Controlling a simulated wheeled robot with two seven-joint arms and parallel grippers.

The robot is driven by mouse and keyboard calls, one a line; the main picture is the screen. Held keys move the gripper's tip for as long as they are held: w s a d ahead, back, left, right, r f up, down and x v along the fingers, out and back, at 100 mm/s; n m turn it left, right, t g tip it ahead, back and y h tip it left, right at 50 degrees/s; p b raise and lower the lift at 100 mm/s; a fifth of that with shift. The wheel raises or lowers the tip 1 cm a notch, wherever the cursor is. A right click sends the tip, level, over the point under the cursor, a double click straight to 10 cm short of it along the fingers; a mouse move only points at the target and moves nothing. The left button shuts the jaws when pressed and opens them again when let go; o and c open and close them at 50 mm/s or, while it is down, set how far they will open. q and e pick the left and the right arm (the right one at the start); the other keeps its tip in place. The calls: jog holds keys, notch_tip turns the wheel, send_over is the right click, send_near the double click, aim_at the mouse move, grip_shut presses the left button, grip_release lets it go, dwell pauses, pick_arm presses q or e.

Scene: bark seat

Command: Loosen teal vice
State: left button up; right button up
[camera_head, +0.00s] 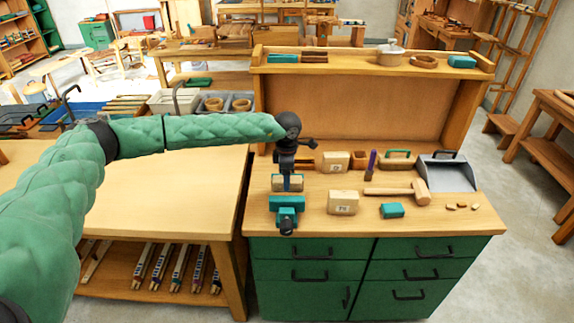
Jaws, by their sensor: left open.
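The teal vice (287,205) stands at the front left of the workbench top, with a wooden block (287,183) showing at its jaws. Its small handle end hangs at the bench's front edge. My left gripper (288,168) comes in from the left on a green padded arm and points down just above and behind the vice. Its fingers overlap the vice's back part in the picture, so I cannot tell whether they touch it. My right gripper is not in view.
A wooden mallet (399,191), a pale block (343,202), a teal block (392,210) and a grey dustpan (447,173) lie to the right on the bench. A raised shelf (340,69) stands behind. Another wooden table (170,190) adjoins on the left.

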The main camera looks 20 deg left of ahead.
pick_arm(q)
jog(key=shift+f, duration=0.55)
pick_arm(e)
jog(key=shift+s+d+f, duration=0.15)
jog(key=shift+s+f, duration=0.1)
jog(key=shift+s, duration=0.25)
pick_arm(q)
jog(key=c, duration=1.2)
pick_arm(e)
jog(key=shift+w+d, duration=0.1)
pick_arm(q)
jog(key=shift+s+d, duration=0.1)
jog(key=shift+s, duration=0.15)
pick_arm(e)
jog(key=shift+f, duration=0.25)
pick_arm(q)
jog(key=o, duration=1.5)
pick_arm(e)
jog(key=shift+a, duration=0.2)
pick_arm(q)
jog(key=shift+r, duration=0.15)
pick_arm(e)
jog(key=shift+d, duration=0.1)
